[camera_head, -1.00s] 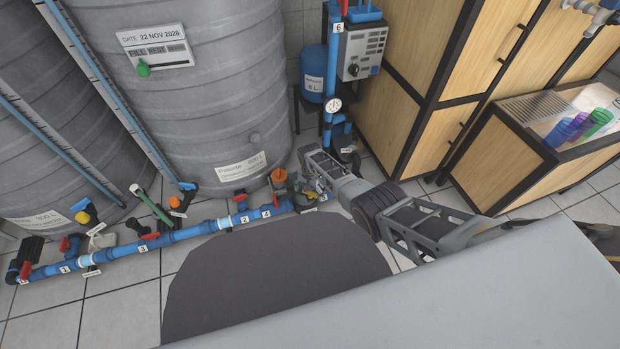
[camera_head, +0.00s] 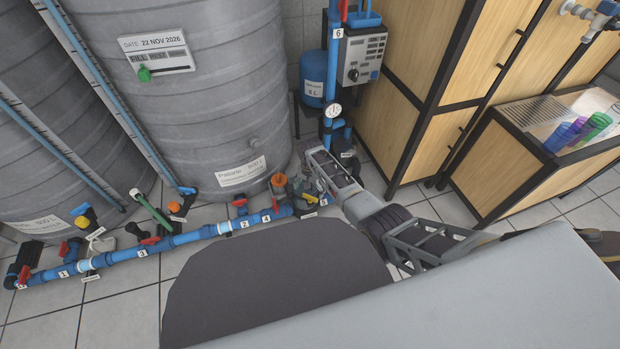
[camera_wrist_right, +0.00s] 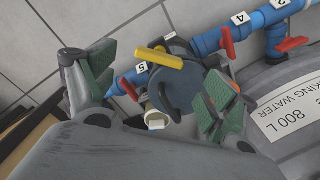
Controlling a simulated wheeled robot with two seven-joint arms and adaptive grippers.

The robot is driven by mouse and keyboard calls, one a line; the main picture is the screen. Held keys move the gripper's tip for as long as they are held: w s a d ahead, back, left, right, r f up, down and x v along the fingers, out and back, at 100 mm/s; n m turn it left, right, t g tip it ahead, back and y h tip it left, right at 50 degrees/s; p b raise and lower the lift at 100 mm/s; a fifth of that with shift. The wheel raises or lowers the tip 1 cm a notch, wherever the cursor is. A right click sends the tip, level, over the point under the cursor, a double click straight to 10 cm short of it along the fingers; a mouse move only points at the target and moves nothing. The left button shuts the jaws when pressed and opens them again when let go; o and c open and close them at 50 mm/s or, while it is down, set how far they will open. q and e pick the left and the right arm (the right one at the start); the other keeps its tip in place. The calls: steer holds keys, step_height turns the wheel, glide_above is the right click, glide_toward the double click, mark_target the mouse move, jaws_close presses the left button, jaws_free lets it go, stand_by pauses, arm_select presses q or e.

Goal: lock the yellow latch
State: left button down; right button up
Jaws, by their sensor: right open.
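The yellow latch (camera_wrist_right: 161,57) shows in the right wrist view as a bar handle on top of a round grey-blue housing (camera_wrist_right: 178,88). In the head view a small yellow part (camera_head: 309,198) shows at the right end of the blue floor pipe, partly hidden by my gripper. My right gripper (camera_wrist_right: 153,92) is open, its green-padded fingers on either side of the housing in the picture. The latch lies just beyond the fingertips and between them; I see no clear contact. In the head view my right gripper (camera_head: 314,178) is at the pipe end. My left gripper is not in view.
The blue pipe (camera_head: 190,236) with red valve handles runs left along the floor. A red handle (camera_wrist_right: 228,42) sits close beside the latch. A large grey tank (camera_head: 220,90) stands behind; a blue vertical pipe (camera_head: 333,75) and wooden cabinets (camera_head: 430,50) stand right.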

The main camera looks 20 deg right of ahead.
mark_target(310, 196)
step_height(310, 196, up, 7)
steer(key=shift+f, duration=0.2)
stand_by(0.5)
